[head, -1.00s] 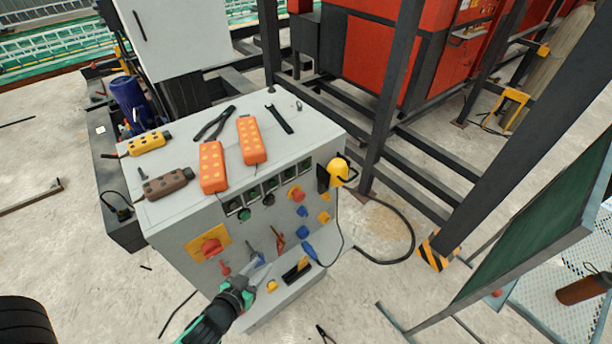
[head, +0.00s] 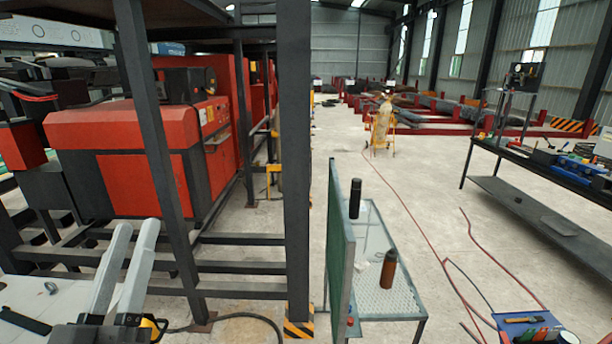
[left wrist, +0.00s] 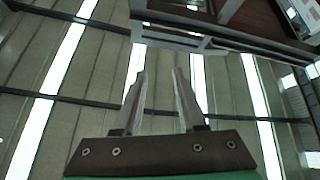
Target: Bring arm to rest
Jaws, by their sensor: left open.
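My left gripper (head: 136,230) is at the lower left of the head view, with its two grey fingers pointing up, apart and with nothing between them. In the left wrist view the same gripper (left wrist: 158,76) shows both fingers spread and empty, against the roof and its bright strips. My right gripper is in neither view.
A dark steel post (head: 297,180) and a slanted post (head: 152,140) stand beyond the gripper, before a red machine (head: 120,150). A green board (head: 341,240) and a mesh table (head: 385,300) with two bottles stand right of the post.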

